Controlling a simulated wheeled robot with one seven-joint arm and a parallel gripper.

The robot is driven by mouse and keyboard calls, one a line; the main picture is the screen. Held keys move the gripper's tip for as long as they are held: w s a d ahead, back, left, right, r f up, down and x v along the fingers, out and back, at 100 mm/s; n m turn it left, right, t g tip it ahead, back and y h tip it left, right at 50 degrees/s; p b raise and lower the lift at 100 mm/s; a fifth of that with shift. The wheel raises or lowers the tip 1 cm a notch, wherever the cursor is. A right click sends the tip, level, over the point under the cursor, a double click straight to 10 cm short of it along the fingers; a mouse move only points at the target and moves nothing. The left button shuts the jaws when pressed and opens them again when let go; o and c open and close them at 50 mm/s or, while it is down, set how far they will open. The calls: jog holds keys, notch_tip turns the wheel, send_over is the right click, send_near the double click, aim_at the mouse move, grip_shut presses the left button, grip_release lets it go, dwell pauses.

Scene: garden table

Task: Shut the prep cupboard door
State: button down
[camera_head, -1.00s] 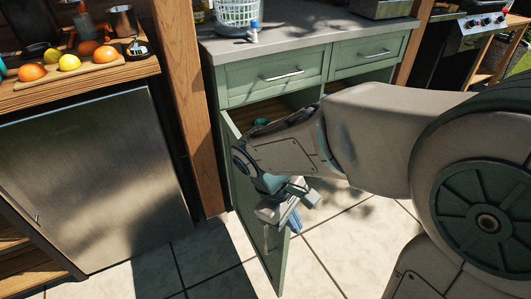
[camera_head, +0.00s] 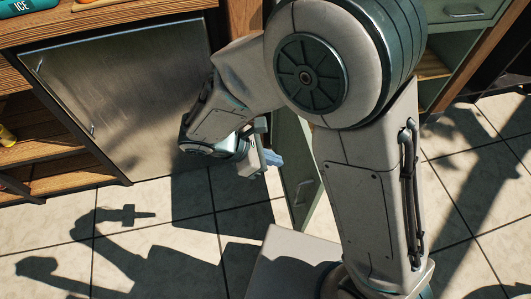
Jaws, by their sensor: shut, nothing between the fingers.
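The green prep cupboard door (camera_head: 290,133) stands open, jutting out from the cupboard over the tiled floor. A slim metal handle (camera_head: 303,191) shows low on its visible face. My arm hides much of the door's right side and its far edge. My gripper (camera_head: 272,159) is shut and empty, with its blue-grey fingertips just left of the door in the picture. I cannot tell whether the fingertips touch it. The cupboard body (camera_head: 464,45) shows at the upper right, with a drawer (camera_head: 470,8) and part of the open interior.
A steel fridge door (camera_head: 125,95) with a wooden counter (camera_head: 110,22) above it stands at the left, near my gripper. Wooden shelves (camera_head: 45,135) are at the far left. The tiled floor (camera_head: 150,240) in front is clear, with my arm's shadow on it.

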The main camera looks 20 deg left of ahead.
aim_at(310, 163)
jog(key=w+d+f, duration=0.1)
jog(key=w+d+f+b, duration=0.1)
jog(key=d, duration=0.1)
jog(key=w+d+f, duration=0.1)
jog(key=d, duration=0.1)
jog(key=shift+d, duration=0.25)
jog(key=shift+w+d, duration=0.25)
jog(key=shift+d, duration=0.1)
jog(key=shift+d, duration=0.1)
